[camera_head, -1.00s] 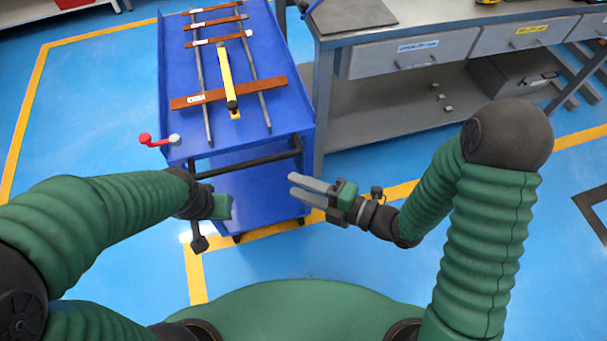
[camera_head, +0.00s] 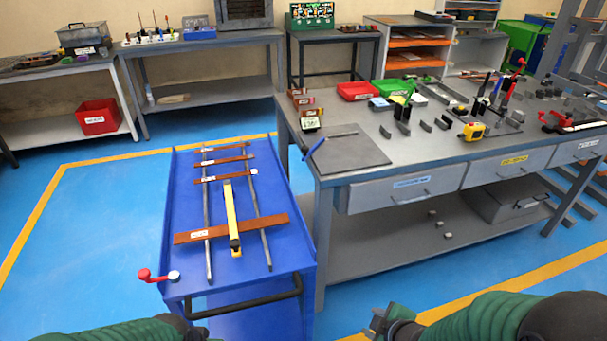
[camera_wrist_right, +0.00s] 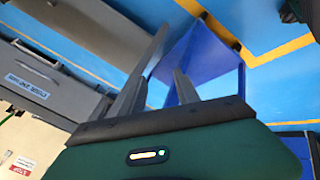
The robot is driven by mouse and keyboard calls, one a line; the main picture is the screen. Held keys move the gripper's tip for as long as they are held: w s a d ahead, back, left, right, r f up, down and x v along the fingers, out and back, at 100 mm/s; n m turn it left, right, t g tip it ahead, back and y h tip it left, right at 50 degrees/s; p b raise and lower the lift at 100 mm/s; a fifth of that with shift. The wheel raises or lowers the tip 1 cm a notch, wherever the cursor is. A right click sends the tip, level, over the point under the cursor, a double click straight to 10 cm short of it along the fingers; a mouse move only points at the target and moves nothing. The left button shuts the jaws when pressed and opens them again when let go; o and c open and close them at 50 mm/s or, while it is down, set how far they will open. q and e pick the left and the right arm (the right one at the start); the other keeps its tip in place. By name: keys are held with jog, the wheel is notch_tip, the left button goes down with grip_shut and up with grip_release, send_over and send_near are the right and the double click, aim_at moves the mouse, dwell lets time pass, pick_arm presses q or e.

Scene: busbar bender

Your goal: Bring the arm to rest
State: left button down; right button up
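My right arm comes in at the bottom right of the head view, and its gripper (camera_head: 380,322) is low in front of the bench, partly cut off by the lower edge. In the right wrist view the two grey fingers of this gripper (camera_wrist_right: 160,80) stand apart with nothing between them. The blue cart and floor lie beyond the fingers. My left forearm (camera_head: 120,331) shows at the bottom left of the head view, in front of the cart. The left gripper itself is below the picture edge.
The blue cart (camera_head: 180,200) carries rails, brown bars and a yellow-handled tool (camera_head: 231,212). The grey workbench (camera_head: 345,180) is close on the right. Blue floor is open left of the cart.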

jog(key=s+d+r+m+g+h, duration=0.25)
jog(key=s+m+g, duration=0.25)
jog(key=s+m, duration=0.65)
notch_tip(320, 180, up, 18)
jog(key=w+m+p, duration=0.1)
jog(key=p, duration=1.6)
jog(key=shift+w+d+p, duration=0.2)
jog(key=shift+w+p, duration=0.2)
jog(key=shift+y, duration=0.25)
